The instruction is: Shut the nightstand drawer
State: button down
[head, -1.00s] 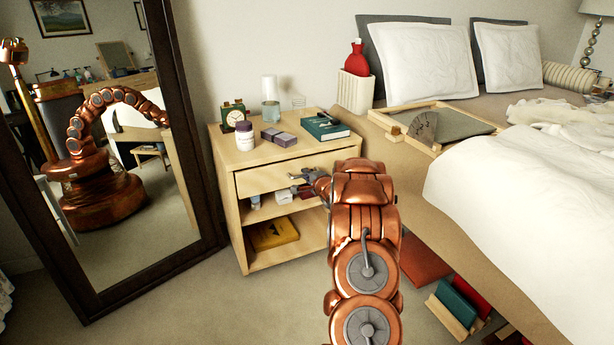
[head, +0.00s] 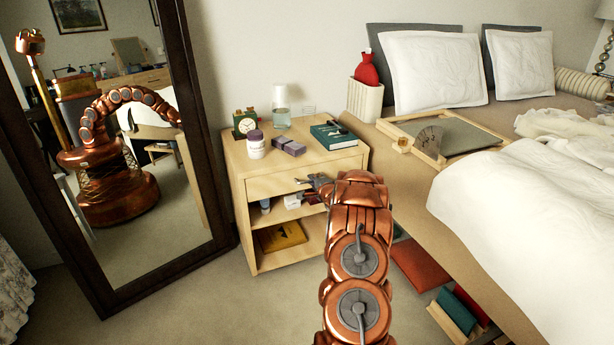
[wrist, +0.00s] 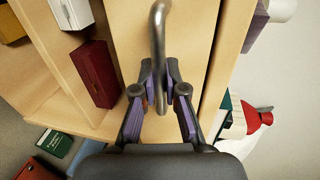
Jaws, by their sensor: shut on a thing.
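The nightstand (head: 235,215) is pale wood and stands between the mirror and the bed. Its drawer (head: 270,187) is at the top, above open shelves. In the head view the drawer front looks close to the nightstand's front; I cannot tell whether a small gap is left. In the wrist view the drawer front (wrist: 190,30) fills the middle, with a grey curved bar handle (wrist: 159,25) on it. In the head view my gripper (head: 318,183) is partly hidden by my arm.
A clock (head: 245,122), a pill bottle (head: 256,146), a carafe (head: 281,118) and a green book (head: 333,136) are on top. A yellow item (head: 283,236) lies on the bottom shelf. The bed (head: 420,205) is close on the right, the mirror (head: 205,190) on the left. Floor in front is clear.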

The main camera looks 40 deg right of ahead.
jog(key=shift+w+r+p, duration=0.2)
jog(key=shift+p, duration=0.15)
jog(key=c, duration=1.2)
grip_release()
jog(key=shift+f, duration=0.15)
jog(key=v, duration=1.2)
